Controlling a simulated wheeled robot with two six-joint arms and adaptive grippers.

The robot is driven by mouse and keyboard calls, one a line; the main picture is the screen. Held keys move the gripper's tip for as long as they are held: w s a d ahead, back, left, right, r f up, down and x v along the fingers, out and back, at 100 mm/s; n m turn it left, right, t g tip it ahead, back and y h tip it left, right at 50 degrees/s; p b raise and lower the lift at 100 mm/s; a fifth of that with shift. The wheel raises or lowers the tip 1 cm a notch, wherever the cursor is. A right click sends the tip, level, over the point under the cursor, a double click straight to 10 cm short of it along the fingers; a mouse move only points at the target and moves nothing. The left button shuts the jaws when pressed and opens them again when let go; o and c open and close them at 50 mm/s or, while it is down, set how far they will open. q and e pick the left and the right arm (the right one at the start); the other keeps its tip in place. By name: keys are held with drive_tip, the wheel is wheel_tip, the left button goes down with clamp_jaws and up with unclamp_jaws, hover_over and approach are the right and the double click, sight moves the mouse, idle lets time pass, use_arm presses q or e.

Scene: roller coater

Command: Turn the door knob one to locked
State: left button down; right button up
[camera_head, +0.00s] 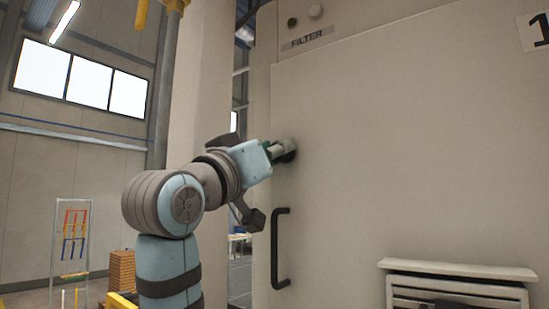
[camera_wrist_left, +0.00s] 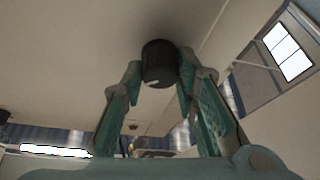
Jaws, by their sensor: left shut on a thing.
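The door knob (camera_wrist_left: 159,62) is a dark, round, ridged knob on the pale cabinet door. In the wrist view it sits between the fingertips of my left gripper (camera_wrist_left: 160,70), which is shut on it. A small light mark shows on the knob's front rim. In the head view my left gripper (camera_head: 284,150) reaches the door (camera_head: 400,160) near its left edge, and its fingers mostly hide the knob. I cannot tell from these views which position the knob is turned to. My right gripper is not in view.
A black door handle (camera_head: 275,250) stands upright just below the gripper. A vented ledge (camera_head: 457,270) juts out at the lower right. A label reading FILTER (camera_head: 307,38) is above. The door face right of the gripper is clear.

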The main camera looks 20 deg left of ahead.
use_arm(q)
drive_tip(key=n+y, duration=0.2)
drive_tip(key=n, duration=0.2)
drive_tip(key=shift+d, duration=0.1)
drive_tip(key=shift+n+y, duration=0.6)
drive_tip(key=shift+n, duration=0.6)
drive_tip(key=n+y+p, duration=0.1)
drive_tip(key=n, duration=0.2)
drive_tip(key=n+g+y+p, duration=0.1)
drive_tip(key=n, duration=0.2)
drive_tip(key=shift+r+n+g+y, duration=0.1)
drive_tip(key=shift+n+g+y, duration=0.2)
drive_tip(key=shift+n, duration=0.1)
drive_tip(key=c, duration=1.2)
unclamp_jaws()
drive_tip(key=shift+c, duration=0.2)
drive_tip(key=s+f, duration=0.1)
drive_tip(key=s, duration=0.6)
drive_tip(key=shift+s, duration=0.35)
